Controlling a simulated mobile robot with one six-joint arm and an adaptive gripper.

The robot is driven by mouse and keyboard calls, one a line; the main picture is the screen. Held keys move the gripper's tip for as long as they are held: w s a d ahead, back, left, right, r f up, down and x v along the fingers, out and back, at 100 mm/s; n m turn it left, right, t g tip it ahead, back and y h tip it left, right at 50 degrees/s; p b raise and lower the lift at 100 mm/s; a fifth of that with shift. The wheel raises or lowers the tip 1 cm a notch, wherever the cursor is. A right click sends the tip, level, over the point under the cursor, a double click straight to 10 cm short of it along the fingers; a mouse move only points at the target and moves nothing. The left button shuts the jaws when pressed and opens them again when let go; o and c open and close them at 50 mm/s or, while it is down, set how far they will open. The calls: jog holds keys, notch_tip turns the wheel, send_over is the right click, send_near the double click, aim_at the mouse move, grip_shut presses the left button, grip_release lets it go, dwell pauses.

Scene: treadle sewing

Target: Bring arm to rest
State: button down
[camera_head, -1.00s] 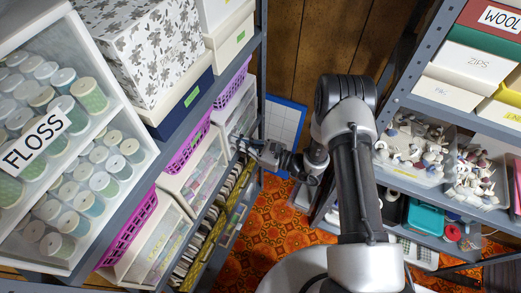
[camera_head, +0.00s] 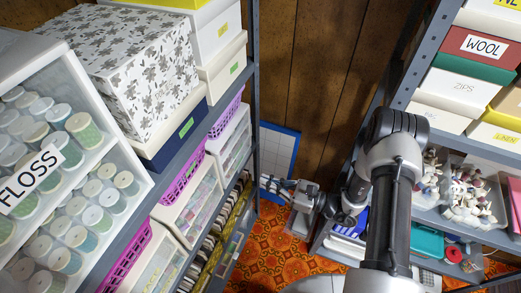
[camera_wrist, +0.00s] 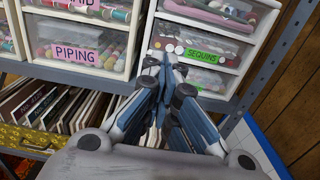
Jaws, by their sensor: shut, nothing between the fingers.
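My gripper (camera_head: 270,185) is in the gap between the two shelf units in the head view, in front of the blue-edged white board. It is shut and empty. In the wrist view its fingers (camera_wrist: 158,66) meet in the middle, in front of the clear drawers. My arm (camera_head: 390,200) reaches down from the right, bent at the elbow, with the wrist low over the orange carpet.
The left shelf holds floss spools (camera_head: 60,170), a flowered box (camera_head: 125,60) and drawers labelled PIPING (camera_wrist: 75,52) and SEQUINS (camera_wrist: 203,55). The right shelf holds labelled boxes (camera_head: 468,88) and a teal bin (camera_head: 427,240). Patterned carpet (camera_head: 265,250) lies open between them.

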jog(key=s+a+r+n+g+h, duration=0.1)
jog(key=s+r+n+g+h, duration=0.2)
jog(key=s+r+n+g, duration=0.35)
jog(key=s+r+n+g+h, duration=0.2)
jog(key=s+r+n+g, duration=0.15)
jog(key=r+n, duration=0.6)
jog(key=s+d+r+n+t+h, duration=0.6)
jog(key=s+d+r+h, duration=0.5)
jog(key=d, duration=0.4)
notch_tip(320, 180, up, 3)
jog(key=t+h, duration=0.1)
jog(key=t, duration=0.1)
jog(key=shift+f+t, duration=0.2)
jog(key=shift+t, duration=0.1)
jog(key=c, duration=2.4)
grip_release()
